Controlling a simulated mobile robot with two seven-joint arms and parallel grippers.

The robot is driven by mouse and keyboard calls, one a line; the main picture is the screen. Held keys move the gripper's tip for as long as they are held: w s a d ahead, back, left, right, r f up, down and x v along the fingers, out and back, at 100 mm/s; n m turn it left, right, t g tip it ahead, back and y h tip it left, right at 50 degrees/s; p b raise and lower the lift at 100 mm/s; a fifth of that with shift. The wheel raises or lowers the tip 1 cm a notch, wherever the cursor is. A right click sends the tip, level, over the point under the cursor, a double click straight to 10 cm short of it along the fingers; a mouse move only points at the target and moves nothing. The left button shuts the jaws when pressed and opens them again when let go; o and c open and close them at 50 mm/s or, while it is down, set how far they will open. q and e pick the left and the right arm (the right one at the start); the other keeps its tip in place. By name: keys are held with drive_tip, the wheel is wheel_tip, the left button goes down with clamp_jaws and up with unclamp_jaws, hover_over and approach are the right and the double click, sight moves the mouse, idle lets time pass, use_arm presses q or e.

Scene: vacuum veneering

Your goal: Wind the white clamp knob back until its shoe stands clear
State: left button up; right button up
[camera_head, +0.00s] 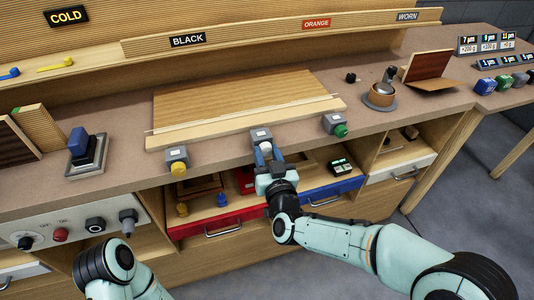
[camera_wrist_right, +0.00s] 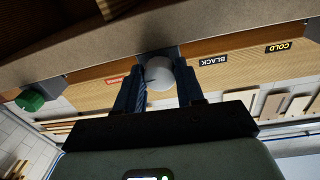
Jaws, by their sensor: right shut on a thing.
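The white clamp knob (camera_wrist_right: 159,72) sits between the two dark fingers of my right gripper (camera_wrist_right: 158,92) in the right wrist view. In the head view my right gripper (camera_head: 267,160) reaches the bench's front edge and is shut on the white knob (camera_head: 265,147). The knob's grey clamp body (camera_head: 261,134) stands at the middle of the edge, in front of a pale batten (camera_head: 245,124) along the wooden panel (camera_head: 235,97). I cannot make out the shoe or its gap. My left arm shows at the lower left; its gripper is out of view.
A yellow-knobbed clamp (camera_head: 177,159) stands to the left and a green-knobbed clamp (camera_head: 336,124) to the right. Below the bench are an open red drawer (camera_head: 220,223) and a blue drawer (camera_head: 332,192). A blue-handled tool (camera_head: 81,146) stands left on the bench.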

idle(0.5)
drive_tip(key=o, duration=1)
drive_tip(key=shift+o, duration=0.2)
drive_tip(key=v, duration=1.3)
drive_tip(key=shift+s, duration=0.2)
drive_tip(key=shift+d, duration=0.1)
